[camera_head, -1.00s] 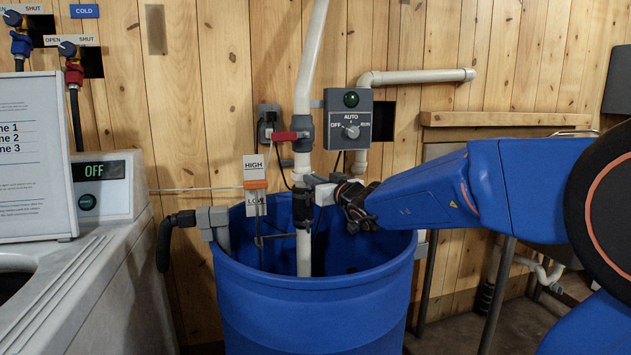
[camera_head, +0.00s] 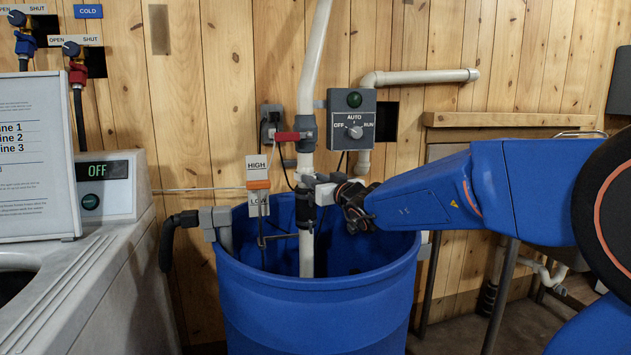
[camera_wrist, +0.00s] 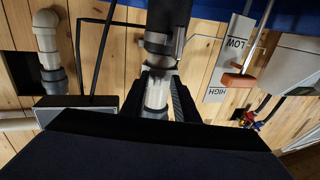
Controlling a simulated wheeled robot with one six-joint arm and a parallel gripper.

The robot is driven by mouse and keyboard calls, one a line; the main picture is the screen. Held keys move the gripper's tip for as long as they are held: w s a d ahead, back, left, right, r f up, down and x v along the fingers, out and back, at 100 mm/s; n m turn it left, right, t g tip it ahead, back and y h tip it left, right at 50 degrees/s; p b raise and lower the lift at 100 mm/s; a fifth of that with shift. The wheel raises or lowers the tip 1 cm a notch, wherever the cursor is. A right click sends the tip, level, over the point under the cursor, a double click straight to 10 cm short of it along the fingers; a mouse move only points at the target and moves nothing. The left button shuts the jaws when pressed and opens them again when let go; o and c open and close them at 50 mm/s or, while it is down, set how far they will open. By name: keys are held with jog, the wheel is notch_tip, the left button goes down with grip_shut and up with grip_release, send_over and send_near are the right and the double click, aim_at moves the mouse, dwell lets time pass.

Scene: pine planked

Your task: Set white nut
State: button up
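The white nut (camera_wrist: 156,93) sits on the upright white pipe above the blue barrel, just beyond a black coupling (camera_wrist: 160,45) in the wrist view. My gripper (camera_wrist: 158,98) has one dark finger on each side of the nut, and both appear to touch it. In the head view my gripper (camera_head: 322,193) reaches the pipe from the right, over the barrel's rim. There the nut is mostly hidden by my gripper and the pipe fittings. A black coupling with a clamp (camera_head: 305,212) shows just below.
The blue barrel (camera_head: 318,310) stands under the pipe. A red-handled valve (camera_head: 288,136) and a grey AUTO switch box (camera_head: 352,118) are above. A HIGH/LOW gauge with an orange marker (camera_head: 258,184) is to the left. A washer reading OFF (camera_head: 104,185) stands far left.

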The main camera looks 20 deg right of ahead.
jog(key=v, duration=1.7)
jog(key=shift+s, duration=0.2)
jog(key=shift+f, duration=0.1)
